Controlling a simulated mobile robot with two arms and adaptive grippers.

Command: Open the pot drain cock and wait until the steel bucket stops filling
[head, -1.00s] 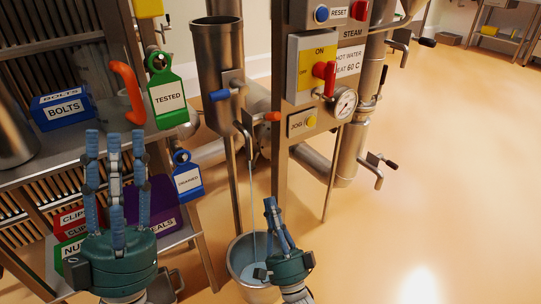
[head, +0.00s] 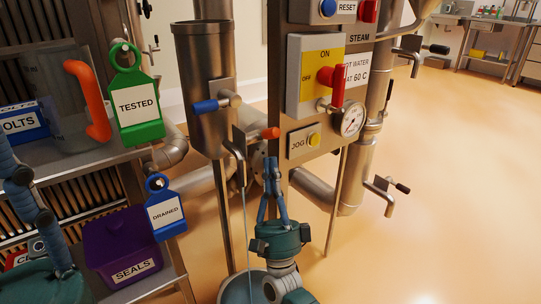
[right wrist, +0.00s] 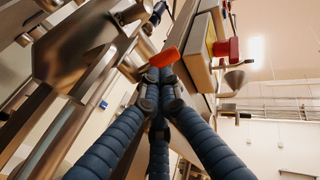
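The pot (head: 203,75) is a tall steel cylinder. Below it is a drain cock with an orange handle (head: 269,133) and a downturned spout (head: 238,150). A thin stream (head: 247,225) runs from the spout toward the steel bucket (head: 224,290), largely hidden by my right arm and the bottom edge. My right gripper (head: 271,160) has its fingers together and points up, just below the orange handle. In the right wrist view the fingertips are close to that handle (right wrist: 170,56); contact is unclear. My left gripper is partly cut off at the left edge, its fingertips out of view.
A blue-handled valve (head: 208,106) sits on the pot. The control panel (head: 313,85), with a red switch and gauge (head: 353,119), stands to the right. Shelves at left hold a purple seals bin (head: 122,240) and green and blue tags. Open floor (head: 440,200) lies at right.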

